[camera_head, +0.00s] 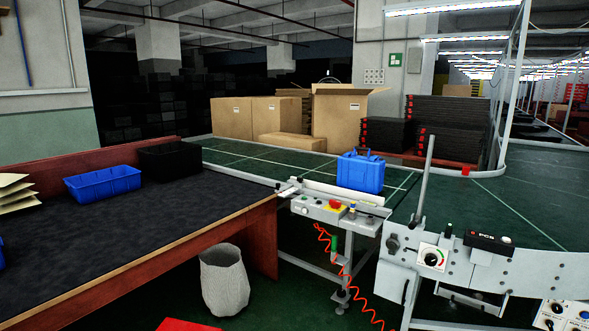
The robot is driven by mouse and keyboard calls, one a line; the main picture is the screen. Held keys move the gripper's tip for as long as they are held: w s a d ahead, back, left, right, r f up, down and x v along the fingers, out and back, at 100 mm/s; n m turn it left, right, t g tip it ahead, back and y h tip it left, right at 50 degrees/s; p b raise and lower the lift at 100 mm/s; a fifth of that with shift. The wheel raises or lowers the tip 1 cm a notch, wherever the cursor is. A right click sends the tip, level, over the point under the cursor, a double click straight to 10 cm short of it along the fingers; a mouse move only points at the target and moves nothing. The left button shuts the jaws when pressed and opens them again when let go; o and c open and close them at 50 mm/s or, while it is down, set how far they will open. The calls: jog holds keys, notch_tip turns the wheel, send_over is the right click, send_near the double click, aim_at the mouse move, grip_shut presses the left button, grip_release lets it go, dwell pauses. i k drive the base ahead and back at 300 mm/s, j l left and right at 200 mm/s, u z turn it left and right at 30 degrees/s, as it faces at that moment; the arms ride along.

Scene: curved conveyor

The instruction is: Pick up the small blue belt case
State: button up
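The small blue case (360,172) stands upright on the green conveyor belt (407,180), right of the picture's middle, with its handle on top. It is just behind the conveyor's near edge and its control panel. My gripper does not show in the head view, and nothing is seen touching the case.
A dark-topped table (140,222) at left holds a blue tray (103,184) and a black bin (170,160). A metal post (425,180) rises right of the case. Cardboard boxes (272,118) stand behind the belt.

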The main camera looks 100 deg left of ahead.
aim_at(363, 174)
jog(key=u, duration=2.45)
jog(key=k+j+z, duration=0.15)
jog(key=z, duration=1.8)
jog(key=k+l+z, duration=0.25)
jog(key=z, duration=0.15)
jog(key=k+l+z, duration=0.3)
jog(key=z, duration=0.15)
jog(key=k+l+z, duration=0.25)
jog(key=l+z, duration=0.15)
jog(key=k+l, duration=0.15)
jog(key=l, duration=0.25)
jog(key=k+l+z, duration=0.1)
jog(key=l, duration=0.3)
jog(key=k+l, duration=0.15)
jog(key=l, duration=0.3)
jog(key=i+j+u, duration=0.15)
jog(key=j, duration=0.35)
jog(key=i+j+u, duration=0.15)
jog(key=j+u, duration=0.25)
jog(key=i+j+u, duration=0.2)
jog(key=j+u, duration=0.2)
jog(key=i+j+u, duration=0.25)
jog(key=j+u, duration=0.15)
jog(key=i+j+u, duration=0.35)
jog(key=k+l, duration=0.05)
jog(key=l, duration=0.05)
